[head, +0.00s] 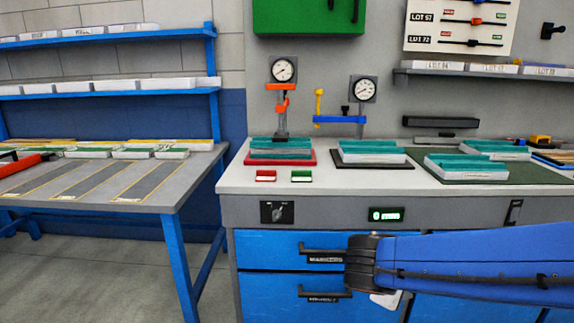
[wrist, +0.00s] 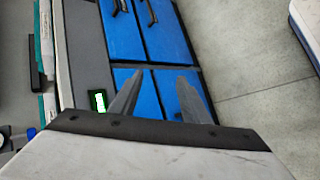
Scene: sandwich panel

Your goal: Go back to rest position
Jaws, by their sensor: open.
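My gripper (wrist: 161,82) shows in the wrist view with its two grey fingers apart and nothing between them. Blue drawer fronts and the workbench front lie beyond the fingers. In the head view my blue arm (head: 470,265) reaches in from the right edge, in front of the bench drawers and below the benchtop. Its dark end joint (head: 363,264) is in front of the drawer handles. The gripper fingers cannot be made out in the head view.
The grey workbench (head: 330,183) carries teal-topped panel stacks (head: 282,148) and two dial gauges (head: 284,69). A side table (head: 160,197) with striped lanes stands at the left. Black drawer handles (head: 323,296) stick out near my arm. Open floor (head: 75,275) lies at lower left.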

